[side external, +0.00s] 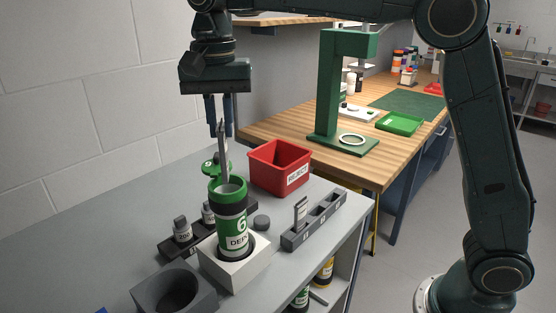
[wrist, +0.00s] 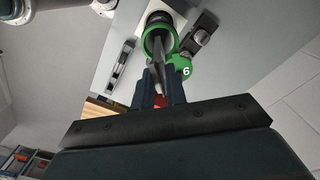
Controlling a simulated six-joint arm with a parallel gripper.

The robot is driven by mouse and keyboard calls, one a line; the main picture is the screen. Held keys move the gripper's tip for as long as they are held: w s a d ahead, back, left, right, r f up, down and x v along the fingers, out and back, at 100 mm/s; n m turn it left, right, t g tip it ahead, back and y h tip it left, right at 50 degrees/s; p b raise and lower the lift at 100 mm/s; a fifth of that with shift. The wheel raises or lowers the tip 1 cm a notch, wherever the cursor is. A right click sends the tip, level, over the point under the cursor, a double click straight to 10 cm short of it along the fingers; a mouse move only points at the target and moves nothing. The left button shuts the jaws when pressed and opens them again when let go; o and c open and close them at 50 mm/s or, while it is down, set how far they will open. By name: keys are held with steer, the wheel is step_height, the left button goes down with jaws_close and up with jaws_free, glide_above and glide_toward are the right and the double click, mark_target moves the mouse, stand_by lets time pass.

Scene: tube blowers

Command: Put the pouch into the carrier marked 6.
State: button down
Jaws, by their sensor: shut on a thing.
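The carrier marked 6 (side external: 234,222) is a green-and-black cylinder standing upright in a white block (side external: 234,262). Its green lid (side external: 212,168) is swung open behind the mouth; the lid, with its 6, also shows in the wrist view (wrist: 184,66). My gripper (side external: 219,130) is above the carrier, pointing down, shut on a narrow grey pouch (side external: 224,158). The pouch hangs nearly upright with its lower end at the open mouth. In the wrist view the pouch (wrist: 158,67) overlaps the carrier's green rim (wrist: 146,38); how far it reaches inside is unclear.
A red REJECT bin (side external: 280,167) stands behind the carrier. A grey slotted rack (side external: 315,222) is to its right, and a grey block with a round hole (side external: 174,294) is at front left. Small weights (side external: 182,230) sit close at left. A green press (side external: 335,90) stands on the wooden bench.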

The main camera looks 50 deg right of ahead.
mark_target(224, 158)
steer(key=shift+f, duration=0.6)
stand_by(0.3)
steer(key=shift+f, duration=0.7)
steer(key=shift+f, duration=0.4)
steer(key=shift+f, duration=0.7)
steer(key=shift+f, duration=0.35)
steer(key=shift+f, duration=0.7)
steer(key=shift+f, duration=0.15)
steer(key=c, duration=1.3)
jaws_free()
steer(key=shift+c, duration=0.2)
